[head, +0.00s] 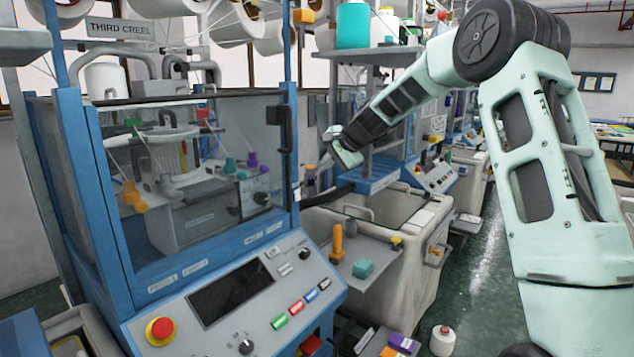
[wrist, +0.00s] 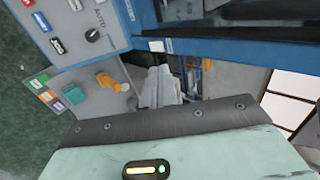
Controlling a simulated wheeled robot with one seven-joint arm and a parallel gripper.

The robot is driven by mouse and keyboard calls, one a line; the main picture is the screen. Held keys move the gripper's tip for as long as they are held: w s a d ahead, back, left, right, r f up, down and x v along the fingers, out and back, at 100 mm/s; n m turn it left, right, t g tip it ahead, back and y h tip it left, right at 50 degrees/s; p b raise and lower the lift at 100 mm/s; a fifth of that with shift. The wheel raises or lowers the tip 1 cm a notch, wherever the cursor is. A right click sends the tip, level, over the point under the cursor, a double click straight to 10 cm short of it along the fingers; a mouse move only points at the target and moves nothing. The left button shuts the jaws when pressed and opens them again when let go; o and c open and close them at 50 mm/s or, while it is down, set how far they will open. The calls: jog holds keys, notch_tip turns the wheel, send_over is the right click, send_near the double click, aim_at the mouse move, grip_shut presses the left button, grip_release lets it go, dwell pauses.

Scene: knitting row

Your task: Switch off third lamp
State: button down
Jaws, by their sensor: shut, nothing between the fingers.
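The third machine stands at the left in the head view, under a "THIRD CREEL" sign (head: 119,28). Its sloped control panel (head: 225,335) carries a dark screen, a red emergency button, coloured push buttons, a rotary knob (head: 246,346) and small switches (head: 304,254). The panel (wrist: 55,14) and a knob (wrist: 92,36) also show in the wrist view. I cannot read which control is the lamp's. My gripper (wrist: 158,72) is shut and empty, beside the machine's blue frame (wrist: 230,45), apart from the panel controls. In the head view my arm reaches to the machine's right side; the fingertips are small and unclear.
A side shelf (head: 340,275) holds an orange-handled tool (head: 337,240) and a teal block (head: 362,268). A black door handle (head: 283,116) juts from the glazed enclosure. A white cone (head: 442,341) stands on the floor.

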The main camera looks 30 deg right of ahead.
jog(key=shift+r+v, duration=0.2)
jog(key=shift+v, duration=1.25)
jog(key=shift+w+a, duration=0.1)
jog(key=shift+w, duration=0.15)
jog(key=s+a+f+n+g+b, duration=0.1)
jog(key=s+a+f+n+g, duration=0.2)
jog(key=s+a, duration=0.55)
jog(key=s+a+f+n+g, duration=0.1)
jog(key=s+a+f+n, duration=0.3)
jog(key=a, duration=0.8)
jog(key=s+a+f+n+g+b, duration=0.15)
jog(key=s+a+n, duration=0.25)
jog(key=s+a, duration=0.5)
jog(key=s+a+f+n+g+h, duration=0.1)
jog(key=s+f+n, duration=0.1)
jog(key=s, duration=0.6)
jog(key=s+a+f+n+g, duration=0.1)
jog(key=s+f+n, duration=0.2)
jog(key=s+n, duration=0.2)
jog(key=s+a+f+n+g+h, duration=0.1)
jog(key=s+f+n, duration=0.2)
jog(key=s, duration=0.8)
jog(key=shift+n+h, duration=0.3)
jog(key=shift+n, duration=0.1)
